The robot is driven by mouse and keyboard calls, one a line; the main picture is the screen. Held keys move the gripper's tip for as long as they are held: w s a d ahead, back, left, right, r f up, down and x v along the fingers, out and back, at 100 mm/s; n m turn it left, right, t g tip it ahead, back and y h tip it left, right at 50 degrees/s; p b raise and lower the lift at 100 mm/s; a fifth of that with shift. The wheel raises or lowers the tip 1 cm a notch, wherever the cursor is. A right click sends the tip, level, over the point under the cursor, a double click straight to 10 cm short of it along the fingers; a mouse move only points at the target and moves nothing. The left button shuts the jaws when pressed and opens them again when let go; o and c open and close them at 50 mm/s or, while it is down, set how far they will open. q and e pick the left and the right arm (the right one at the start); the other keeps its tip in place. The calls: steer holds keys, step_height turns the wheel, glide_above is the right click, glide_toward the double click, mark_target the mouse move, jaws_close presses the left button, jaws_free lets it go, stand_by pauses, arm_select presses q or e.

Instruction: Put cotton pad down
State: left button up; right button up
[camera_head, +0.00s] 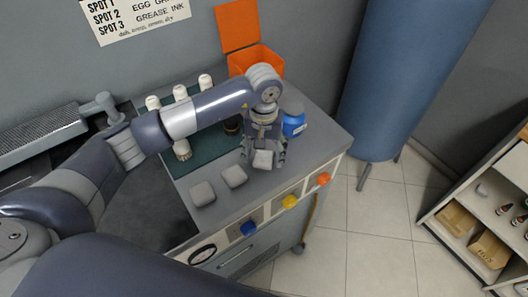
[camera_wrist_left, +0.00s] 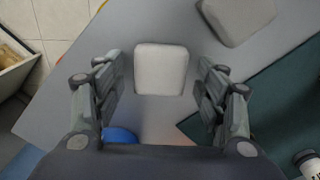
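A pale grey, rounded-square cotton pad (camera_head: 263,159) is at the right end of the grey counter (camera_head: 319,139), below my left gripper (camera_head: 264,152). In the left wrist view the pad (camera_wrist_left: 161,69) appears between the two fingers, with a narrow gap on each side. The left gripper (camera_wrist_left: 160,90) is open and points down. The pad seems to rest on the counter. Two similar pads, one nearer (camera_head: 234,176) and one farther left (camera_head: 203,194), lie on the counter along its front. My right gripper is not in view.
A blue container (camera_head: 293,123) stands close behind the gripper. An open orange bin (camera_head: 256,60) is at the back. A shelf (camera_head: 480,215) stands at right.

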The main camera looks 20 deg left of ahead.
mark_target(264, 156)
arm_select(q)
steer(key=shift+r, duration=0.1)
steer(key=shift+r+p, duration=0.15)
steer(key=shift+p, duration=0.15)
step_height(264, 156, up, 12)
steer(key=b, duration=0.4)
stand_by(0.3)
